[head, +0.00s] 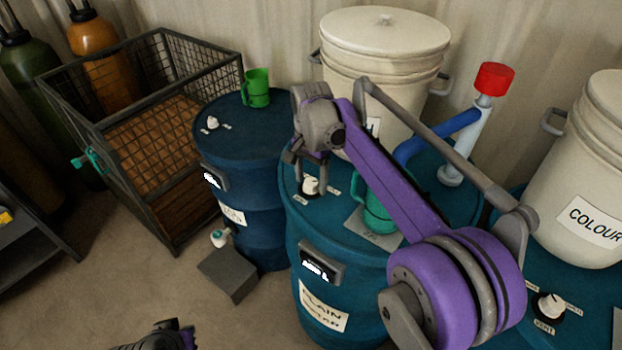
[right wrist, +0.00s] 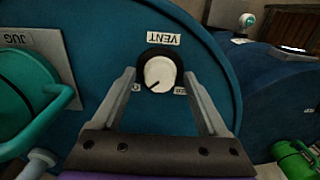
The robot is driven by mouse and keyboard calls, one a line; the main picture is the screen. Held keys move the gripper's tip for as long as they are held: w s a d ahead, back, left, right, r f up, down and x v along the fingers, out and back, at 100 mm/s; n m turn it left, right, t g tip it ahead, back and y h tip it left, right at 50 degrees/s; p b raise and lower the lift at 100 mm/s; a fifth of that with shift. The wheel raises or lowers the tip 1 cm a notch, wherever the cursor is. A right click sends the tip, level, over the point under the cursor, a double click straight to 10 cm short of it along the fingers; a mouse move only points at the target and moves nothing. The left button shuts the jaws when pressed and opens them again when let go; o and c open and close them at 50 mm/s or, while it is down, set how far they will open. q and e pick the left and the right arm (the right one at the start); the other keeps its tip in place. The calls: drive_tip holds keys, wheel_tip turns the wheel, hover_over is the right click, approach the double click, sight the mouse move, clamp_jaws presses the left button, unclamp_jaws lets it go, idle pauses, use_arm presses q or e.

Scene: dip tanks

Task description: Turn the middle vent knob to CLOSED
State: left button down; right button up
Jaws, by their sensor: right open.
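The middle vent knob (head: 311,186) is a white dial on a black base, on top of the blue PLAIN drum (head: 300,225). In the right wrist view the knob (right wrist: 159,73) lies between the tips of my open right gripper (right wrist: 158,78), one finger on each side. I cannot tell whether they touch it. Its dark mark points to the lower left there. The VENT label (right wrist: 163,39) is upside down; the side labels are partly hidden by the fingers. In the head view my right gripper (head: 309,170) is just above the knob. Part of my left arm's end (head: 165,338) shows at the bottom edge.
A green jug (head: 376,210) stands on a grey plate marked JUG (right wrist: 48,62), beside the knob. Other drums stand left and right, with a second vent knob (head: 550,306). A wire cage (head: 140,45) is at left.

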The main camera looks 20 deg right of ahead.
clamp_jaws()
idle(0.4)
drive_tip(key=shift+n, duration=0.3)
drive_tip(key=n, duration=0.3)
drive_tip(key=shift+n, duration=0.4)
drive_tip(key=n, duration=0.9)
drive_tip(key=shift+n+p, duration=0.3)
drive_tip(key=shift+n, duration=1.9)
